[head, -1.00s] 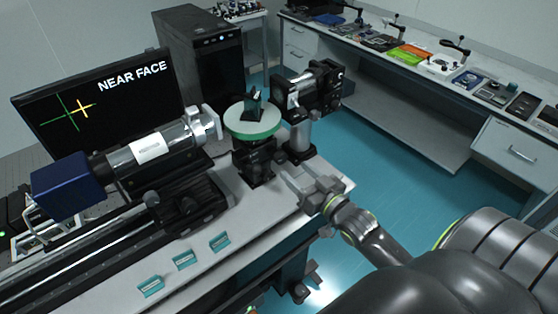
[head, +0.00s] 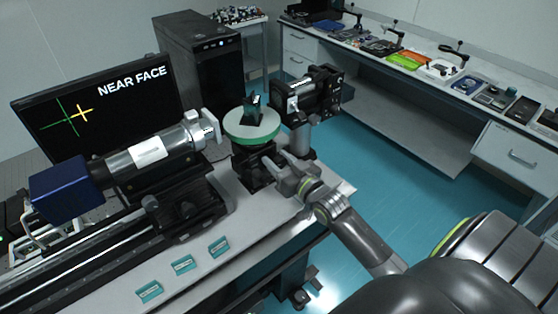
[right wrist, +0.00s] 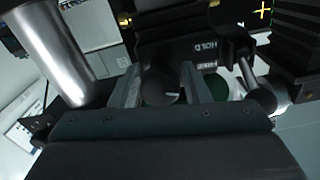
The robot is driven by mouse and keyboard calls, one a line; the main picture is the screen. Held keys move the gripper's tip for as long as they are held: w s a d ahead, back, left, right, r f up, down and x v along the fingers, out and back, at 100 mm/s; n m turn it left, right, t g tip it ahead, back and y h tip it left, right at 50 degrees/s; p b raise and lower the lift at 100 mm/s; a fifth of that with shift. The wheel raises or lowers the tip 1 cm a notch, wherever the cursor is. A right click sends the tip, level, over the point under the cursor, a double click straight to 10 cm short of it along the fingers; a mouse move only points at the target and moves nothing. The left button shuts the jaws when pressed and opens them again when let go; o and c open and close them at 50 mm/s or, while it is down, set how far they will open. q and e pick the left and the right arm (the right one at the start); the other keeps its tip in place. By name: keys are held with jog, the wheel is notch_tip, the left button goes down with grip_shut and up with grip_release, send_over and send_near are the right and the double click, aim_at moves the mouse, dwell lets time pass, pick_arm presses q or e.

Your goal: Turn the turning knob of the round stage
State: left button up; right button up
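The round stage (head: 252,127) has a green-rimmed pale top with a small dark prism-like piece (head: 252,107) on it, above a black base (head: 255,165). My right gripper (head: 277,161) points at the base from the right, just below the green rim. In the right wrist view, a dark round knob (right wrist: 161,90) with a light mark lies between the two open fingers of my right gripper (right wrist: 160,82). I cannot tell whether either finger touches it. Lettering reading "HOLD" shows above the knob. My left gripper is not in view.
A silver cylinder instrument with a blue end (head: 68,185) stands left of the stage. A black mounted device (head: 310,95) on a post stands close right. The monitor (head: 95,105) reads "NEAR FACE" with green and yellow crosses. Small teal-edged labels (head: 183,265) lie along the front.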

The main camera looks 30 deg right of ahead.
jog(key=c, duration=0.7)
jog(key=shift+f+n+b, duration=0.2)
jog(key=shift+n+b, duration=0.6)
jog(key=shift+n, duration=0.2)
jog(key=shift+r+n+b, duration=0.1)
jog(key=shift+n+b, duration=0.3)
jog(key=shift+n, duration=0.6)
jog(key=o, duration=1)
jog(key=shift+s, duration=0.1)
